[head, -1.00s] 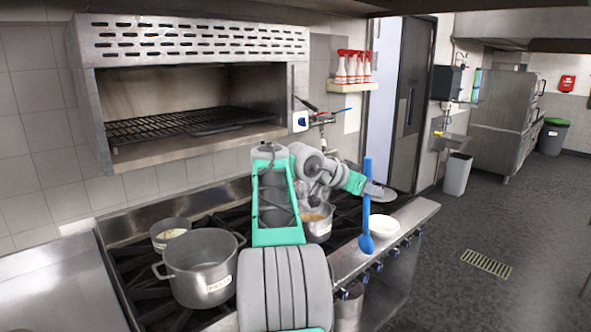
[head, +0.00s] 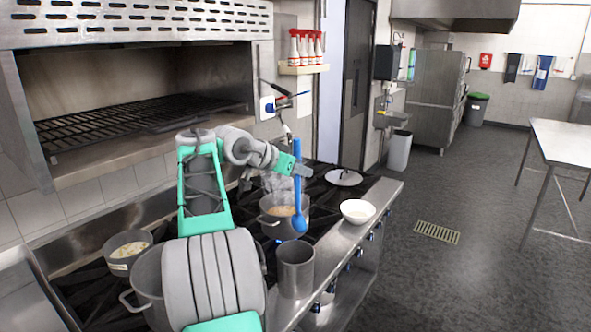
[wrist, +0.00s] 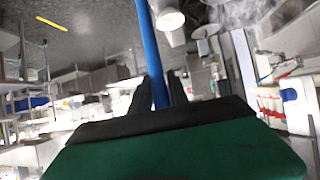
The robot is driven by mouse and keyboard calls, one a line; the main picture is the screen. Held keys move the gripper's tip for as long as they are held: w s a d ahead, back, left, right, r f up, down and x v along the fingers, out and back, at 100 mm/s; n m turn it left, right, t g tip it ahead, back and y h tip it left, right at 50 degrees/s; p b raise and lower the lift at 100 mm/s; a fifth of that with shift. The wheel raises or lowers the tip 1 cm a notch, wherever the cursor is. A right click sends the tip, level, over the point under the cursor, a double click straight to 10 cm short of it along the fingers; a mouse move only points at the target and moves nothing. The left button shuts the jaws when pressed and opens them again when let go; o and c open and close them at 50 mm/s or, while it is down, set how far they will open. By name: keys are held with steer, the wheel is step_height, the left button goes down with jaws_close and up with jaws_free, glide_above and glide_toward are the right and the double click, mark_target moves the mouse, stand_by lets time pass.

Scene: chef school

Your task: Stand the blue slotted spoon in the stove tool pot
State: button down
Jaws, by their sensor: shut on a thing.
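The blue slotted spoon (head: 298,185) hangs upright from my gripper (head: 299,169) in the head view, with its bowl end down. My gripper is shut on its handle, and the blue handle (wrist: 150,55) also shows between the dark fingers (wrist: 160,92) in the wrist view. The stove tool pot appears to be the tall grey metal cylinder (head: 295,270) on the front ledge of the stove. The spoon's bowl shows just above the cylinder's rim in the picture; I cannot tell whether it is directly over the opening. The inside of the cylinder is hidden.
A white bowl (head: 357,211) sits on the ledge right of the cylinder. A steaming pot (head: 283,226) stands behind it, and a lid (head: 344,177) lies farther back. A large pot (head: 148,285) and a smaller pot (head: 127,251) are at left.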

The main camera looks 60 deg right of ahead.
mark_target(294, 228)
step_height(294, 228, down, 19)
steer(key=b, duration=1.5)
steer(key=c, duration=1.2)
jaws_free()
steer(key=shift+w, duration=0.1)
steer(key=shift+r, duration=0.1)
